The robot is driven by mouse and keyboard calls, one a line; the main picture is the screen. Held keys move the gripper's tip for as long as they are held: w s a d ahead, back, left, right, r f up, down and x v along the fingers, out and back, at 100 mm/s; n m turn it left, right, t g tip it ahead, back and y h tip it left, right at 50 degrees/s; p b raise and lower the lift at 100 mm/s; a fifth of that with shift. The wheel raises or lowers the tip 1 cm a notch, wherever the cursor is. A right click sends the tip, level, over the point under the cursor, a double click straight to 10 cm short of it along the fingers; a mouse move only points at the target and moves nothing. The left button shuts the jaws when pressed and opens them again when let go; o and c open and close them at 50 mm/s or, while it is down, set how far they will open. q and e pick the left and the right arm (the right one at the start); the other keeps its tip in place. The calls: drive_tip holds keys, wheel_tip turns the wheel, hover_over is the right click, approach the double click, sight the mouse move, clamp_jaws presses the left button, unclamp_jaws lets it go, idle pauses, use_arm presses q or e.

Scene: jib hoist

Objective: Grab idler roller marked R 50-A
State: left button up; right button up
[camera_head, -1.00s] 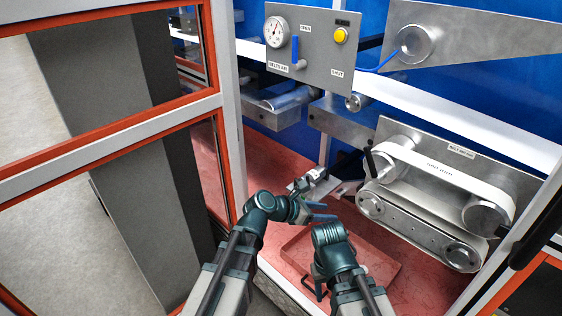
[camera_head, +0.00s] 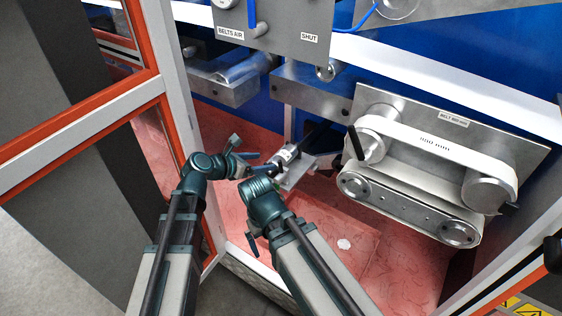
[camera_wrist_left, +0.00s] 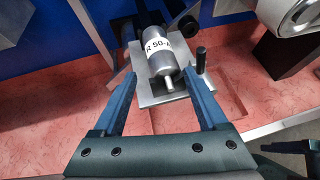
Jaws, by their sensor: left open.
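The idler roller (camera_wrist_left: 160,50), a silver cylinder with a white label reading R 50-A, lies on a grey metal bracket plate (camera_wrist_left: 148,92) in the left wrist view. It also shows in the head view (camera_head: 286,155), beyond my arms. My left gripper (camera_wrist_left: 161,78) is open, its two blue fingers apart on either side of the roller's near end; nothing is held. In the head view my left gripper (camera_head: 247,157) is just left of the roller. My right wrist (camera_head: 262,200) is in front of the bracket, and its jaws are hidden.
A belt unit (camera_head: 430,165) with rollers and a dark handle stands at the right. A grey panel (camera_head: 270,25) labelled BELTS AIR and SHUT is above. An orange-framed door (camera_head: 150,105) stands open at the left. The red floor (camera_head: 400,270) is mostly clear.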

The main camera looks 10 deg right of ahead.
sight(276, 158)
use_arm(q)
drive_tip(key=b+x, duration=0.1)
drive_tip(key=x, duration=0.3)
drive_tip(key=b+x, duration=0.2)
drive_tip(key=x, duration=0.3)
drive_tip(key=shift+w+d+r, duration=0.15)
drive_tip(key=shift+w, duration=0.1)
drive_tip(key=shift+r, duration=0.1)
clamp_jaws()
